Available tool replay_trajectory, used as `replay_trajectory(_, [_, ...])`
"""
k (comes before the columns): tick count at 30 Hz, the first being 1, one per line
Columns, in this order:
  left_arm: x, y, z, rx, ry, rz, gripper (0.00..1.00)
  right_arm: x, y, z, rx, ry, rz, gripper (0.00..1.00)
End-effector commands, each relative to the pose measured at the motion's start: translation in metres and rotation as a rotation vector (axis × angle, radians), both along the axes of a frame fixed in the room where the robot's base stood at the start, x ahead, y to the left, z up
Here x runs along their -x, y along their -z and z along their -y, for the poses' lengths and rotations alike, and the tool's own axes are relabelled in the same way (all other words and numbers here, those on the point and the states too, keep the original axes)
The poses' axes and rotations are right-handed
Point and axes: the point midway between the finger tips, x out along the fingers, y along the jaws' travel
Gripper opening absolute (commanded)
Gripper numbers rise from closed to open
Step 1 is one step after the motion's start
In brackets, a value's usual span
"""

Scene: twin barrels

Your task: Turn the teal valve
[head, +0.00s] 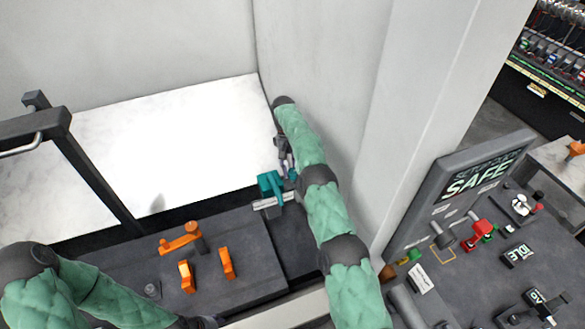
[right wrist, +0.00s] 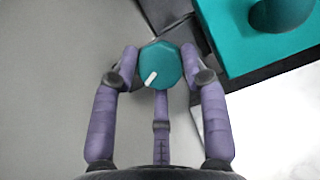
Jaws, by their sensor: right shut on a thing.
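The teal valve (head: 270,184) sits at the right end of the dark bench, by the wall, partly hidden behind my right arm. In the right wrist view, its round faceted teal knob (right wrist: 158,61) has a white mark pointing down and left. My right gripper (head: 288,165) reaches the valve. In the right wrist view its purple fingers (right wrist: 160,68) are shut around the knob, touching its sides. A larger teal body (right wrist: 238,40) with a round part shows beside it. My left arm enters low at the left; its gripper is out of view.
Orange handles (head: 187,276) stand on the dark bench (head: 120,270) left of the valve. A white pillar (head: 425,90) is close to the right of my right arm. A control panel with a SAFE sign (head: 478,178) stands further right. A dark rail frame (head: 90,175) is at left.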

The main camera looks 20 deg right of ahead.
Motion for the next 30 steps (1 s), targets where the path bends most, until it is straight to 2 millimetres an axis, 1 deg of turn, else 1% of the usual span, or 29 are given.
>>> replay_trajectory(1, [0.0,-0.0001,0.0,0.0,0.0,0.0,0.55,0.003,0.0023,-0.0011,-0.002,0.002,-0.015,0.12])
replay_trajectory(11, [0.0,-0.0001,0.0,0.0,0.0,0.0,0.55,0.0032,0.0031,-0.0018,-0.004,0.003,-0.016,0.12])
replay_trajectory(12, [0.0,-0.0001,0.0,0.0,0.0,0.0,0.55,0.0032,0.0032,-0.0019,-0.004,0.002,-0.016,0.48])
replay_trajectory(14, [0.0,0.0,0.0,0.0,0.0,0.0,0.55,0.0031,0.0032,-0.002,-0.004,0.002,-0.016,0.65])
replay_trajectory(15, [0.0,0.0,0.0,0.0,0.0,0.0,0.55,0.0029,0.003,-0.0019,-0.004,0.002,-0.015,0.66])
replay_trajectory(25, [-0.0001,0.0004,0.0,0.0,0.0,0.0,0.55,0.0013,0.0013,-0.0013,-0.002,-0.005,-0.007,0.66])
replay_trajectory(30, [0.0,0.0049,0.0,0.0,0.0,0.0,0.55,0.0012,0.0015,-0.002,-0.002,-0.09,-0.006,0.66])
